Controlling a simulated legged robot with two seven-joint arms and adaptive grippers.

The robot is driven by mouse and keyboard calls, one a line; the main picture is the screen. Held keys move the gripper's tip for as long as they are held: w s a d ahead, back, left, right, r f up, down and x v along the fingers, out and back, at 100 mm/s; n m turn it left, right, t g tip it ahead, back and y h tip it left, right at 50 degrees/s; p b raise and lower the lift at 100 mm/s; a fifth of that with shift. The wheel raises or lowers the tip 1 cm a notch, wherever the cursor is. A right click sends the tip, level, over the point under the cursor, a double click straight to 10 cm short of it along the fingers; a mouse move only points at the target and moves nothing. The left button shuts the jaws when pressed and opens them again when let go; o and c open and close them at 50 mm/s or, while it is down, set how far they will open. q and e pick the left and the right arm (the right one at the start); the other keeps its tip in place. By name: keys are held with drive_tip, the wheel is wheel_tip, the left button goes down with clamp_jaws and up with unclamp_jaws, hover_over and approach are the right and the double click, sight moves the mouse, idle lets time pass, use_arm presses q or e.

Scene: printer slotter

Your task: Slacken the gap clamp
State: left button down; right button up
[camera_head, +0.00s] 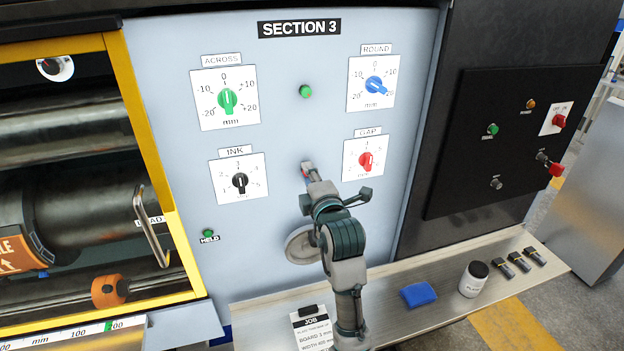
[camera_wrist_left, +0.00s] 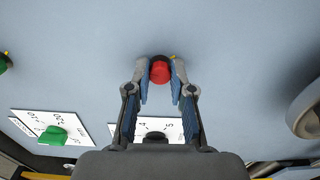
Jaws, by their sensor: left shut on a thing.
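My left gripper (camera_head: 308,172) is at the light grey panel, between the INK dial (camera_head: 239,182) and the GAP dial (camera_head: 366,161). In the left wrist view its fingertips (camera_wrist_left: 160,78) are shut on a small round red knob (camera_wrist_left: 160,70) on the panel, with a small yellow mark beside it. In the head view the gripper mostly hides this knob. The GAP dial has a red pointer on a white scale and stands right of the gripper, apart from it. My right gripper is not in view.
The ACROSS dial (camera_head: 228,100) and ROUND dial (camera_head: 376,85) are above. A grey handwheel (camera_head: 301,246) is close below the gripper. The ledge below holds a job card (camera_head: 311,329), a blue sponge (camera_head: 418,294) and a white jar (camera_head: 473,280). Open rollers (camera_head: 80,205) lie left.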

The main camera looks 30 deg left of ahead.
use_arm(q)
drive_tip(key=shift+f+n+b, duration=0.4)
drive_tip(key=shift+n, duration=0.6)
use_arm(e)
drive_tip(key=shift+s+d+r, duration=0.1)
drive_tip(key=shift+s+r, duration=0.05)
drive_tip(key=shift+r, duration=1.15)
use_arm(q)
drive_tip(key=c, duration=1.1)
unclamp_jaws()
drive_tip(key=shift+o, duration=0.4)
drive_tip(key=shift+r, duration=0.15)
drive_tip(key=shift+s+d, duration=0.1)
drive_tip(key=v, duration=1.2)
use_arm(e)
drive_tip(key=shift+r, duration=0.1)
